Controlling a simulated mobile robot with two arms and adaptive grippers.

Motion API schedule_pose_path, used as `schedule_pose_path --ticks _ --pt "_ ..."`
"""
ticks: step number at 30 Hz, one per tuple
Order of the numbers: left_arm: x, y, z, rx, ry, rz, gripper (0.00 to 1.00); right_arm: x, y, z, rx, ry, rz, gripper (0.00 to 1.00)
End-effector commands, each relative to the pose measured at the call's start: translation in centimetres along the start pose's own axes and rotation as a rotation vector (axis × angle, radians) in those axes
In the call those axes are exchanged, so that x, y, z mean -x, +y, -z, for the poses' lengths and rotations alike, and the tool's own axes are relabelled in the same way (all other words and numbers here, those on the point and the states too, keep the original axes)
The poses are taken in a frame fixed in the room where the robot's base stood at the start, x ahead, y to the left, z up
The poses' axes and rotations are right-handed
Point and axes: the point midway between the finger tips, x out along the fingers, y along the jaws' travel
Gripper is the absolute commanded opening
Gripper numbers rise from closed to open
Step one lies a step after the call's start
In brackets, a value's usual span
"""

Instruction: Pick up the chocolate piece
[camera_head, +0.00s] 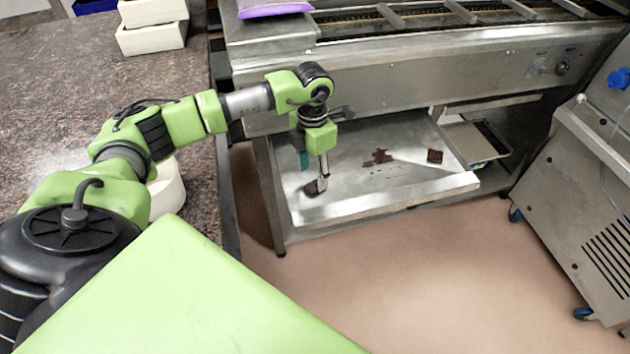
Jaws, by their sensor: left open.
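A small dark brown chocolate piece (311,189) lies at the left front of the shallow metal tray (350,201) under the machine. My left gripper (314,178) points down over the tray with its fingers apart. One fingertip is right at this piece; whether it touches cannot be told. A second dark brown block (435,156) sits on the right part of the tray, apart from the gripper. A flat brown smear (379,157) with small specks lies between them. My right gripper does not show.
The steel machine (420,75) stands over the back of the tray. A granite counter (50,80) with white boxes (152,38) is at left. A wheeled metal cabinet (590,200) stands at right. The floor (420,270) in front is clear.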

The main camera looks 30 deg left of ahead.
Motion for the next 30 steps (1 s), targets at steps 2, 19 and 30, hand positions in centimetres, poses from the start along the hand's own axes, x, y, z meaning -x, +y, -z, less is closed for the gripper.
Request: schedule_pose_path --ticks 2,19,30 --pt "-1.9 -0.3 -0.1 -0.001 0.002 0.002 0.47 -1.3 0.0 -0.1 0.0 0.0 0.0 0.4" --pt "-4.0 -0.2 -0.1 0.0 0.0 0.0 0.13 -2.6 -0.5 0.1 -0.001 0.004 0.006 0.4" --pt "-3.9 -0.2 -0.1 0.0 0.0 0.0 0.13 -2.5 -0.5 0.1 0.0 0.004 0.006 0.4"
